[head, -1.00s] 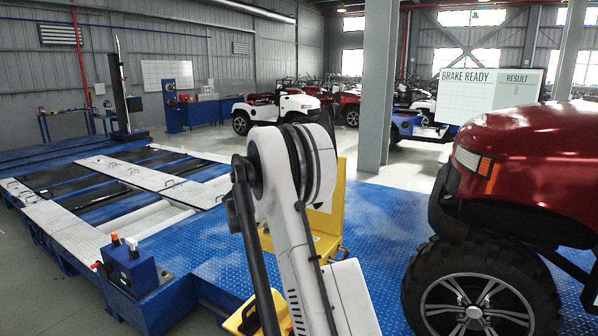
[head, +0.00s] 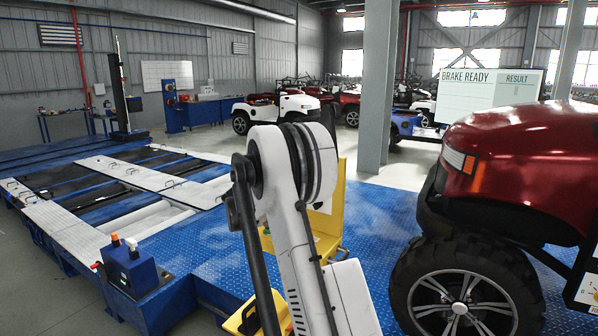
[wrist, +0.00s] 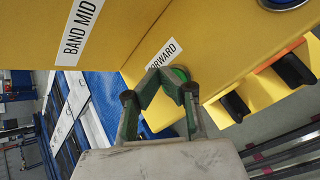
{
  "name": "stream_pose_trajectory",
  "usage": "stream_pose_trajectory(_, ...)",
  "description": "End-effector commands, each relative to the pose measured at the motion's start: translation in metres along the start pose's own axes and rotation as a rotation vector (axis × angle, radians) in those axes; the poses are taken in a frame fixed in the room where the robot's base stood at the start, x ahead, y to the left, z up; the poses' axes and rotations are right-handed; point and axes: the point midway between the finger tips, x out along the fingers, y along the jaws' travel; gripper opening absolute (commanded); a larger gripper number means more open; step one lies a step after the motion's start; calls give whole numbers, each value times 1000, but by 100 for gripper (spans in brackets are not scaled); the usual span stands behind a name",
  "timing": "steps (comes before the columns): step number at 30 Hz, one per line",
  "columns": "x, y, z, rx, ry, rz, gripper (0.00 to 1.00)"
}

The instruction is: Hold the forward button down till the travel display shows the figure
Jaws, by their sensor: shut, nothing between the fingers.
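In the wrist view the yellow control box carries a white FORWARD label (wrist: 161,55) with a green button (wrist: 181,74) beside it. My gripper (wrist: 166,76) is shut and empty, its fingertips at the green button and partly covering it. Whether they press it in cannot be told. In the head view my arm hides the gripper and the button; part of a yellow housing (head: 328,222) shows behind the arm. A red vehicle (head: 525,165) stands at the right on the blue deck. No travel figure is readable in either view.
A BAND MID label (wrist: 82,30), a blue round control (wrist: 287,3) and black handles (wrist: 294,70) are near the fingers. A screen (head: 490,95) reads BRAKE READY and RESULT. The roller bed (head: 150,185) at the left is empty.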

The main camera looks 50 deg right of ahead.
Motion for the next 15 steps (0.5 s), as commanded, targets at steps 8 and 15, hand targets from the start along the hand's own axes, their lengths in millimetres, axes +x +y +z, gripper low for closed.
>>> stream_pose_trajectory(8,-6,5,5,0,0,0,0)
stream_pose_trajectory(15,-7,5,5,0,0,0,0)
